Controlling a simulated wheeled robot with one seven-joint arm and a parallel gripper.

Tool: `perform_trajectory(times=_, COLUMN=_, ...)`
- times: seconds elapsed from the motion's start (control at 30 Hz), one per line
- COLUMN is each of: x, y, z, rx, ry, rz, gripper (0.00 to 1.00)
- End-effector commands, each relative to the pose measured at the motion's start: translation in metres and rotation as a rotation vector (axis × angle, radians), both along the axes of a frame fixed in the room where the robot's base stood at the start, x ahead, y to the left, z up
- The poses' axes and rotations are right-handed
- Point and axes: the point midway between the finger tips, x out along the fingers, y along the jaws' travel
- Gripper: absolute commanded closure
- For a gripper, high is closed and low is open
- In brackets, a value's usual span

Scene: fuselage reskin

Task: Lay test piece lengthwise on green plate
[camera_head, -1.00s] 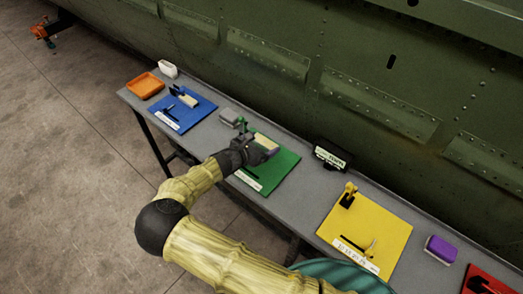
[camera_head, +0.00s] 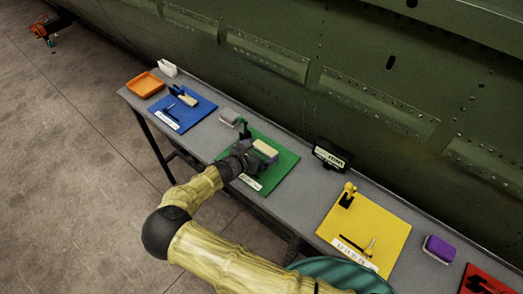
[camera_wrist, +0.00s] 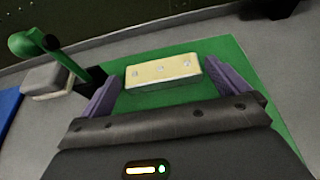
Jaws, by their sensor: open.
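My gripper (camera_head: 254,157) is at the near side of the block. Its two purple fingers (camera_wrist: 147,90) stand apart with nothing gripped between them. Whether a fingertip touches the block I cannot tell. My gripper body hides the near part of the plate.
A green upright clamp (camera_wrist: 50,55) stands at the plate's left, with a grey block (camera_wrist: 52,80) beside it. A blue plate (camera_head: 185,108) and orange tray (camera_head: 145,85) are left; a yellow plate (camera_head: 375,225), black sign (camera_head: 332,155) and purple block (camera_head: 440,249) are right. The fuselage wall rises behind.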

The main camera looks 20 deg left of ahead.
Motion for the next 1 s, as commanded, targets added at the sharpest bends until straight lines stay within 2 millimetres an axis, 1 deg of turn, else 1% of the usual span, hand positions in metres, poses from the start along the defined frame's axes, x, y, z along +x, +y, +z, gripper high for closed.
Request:
perform_trajectory(times=0.17, x=-0.024, y=0.01, z=0.008, rx=0.002, ry=0.0, rz=0.001, gripper=0.0)
perform_trajectory(times=0.5, x=-0.08, y=0.033, z=0.033, rx=0.001, ry=0.002, rz=0.002, gripper=0.0)
perform_trajectory(times=0.6, x=-0.09, y=0.038, z=0.039, rx=0.001, ry=0.001, rz=0.001, gripper=0.0)
perform_trajectory(times=0.73, x=-0.096, y=0.039, z=0.042, rx=-0.001, ry=0.001, rz=-0.001, gripper=0.0)
perform_trajectory(times=1.0, x=-0.096, y=0.039, z=0.043, rx=-0.002, ry=0.0, rz=-0.001, gripper=0.0)
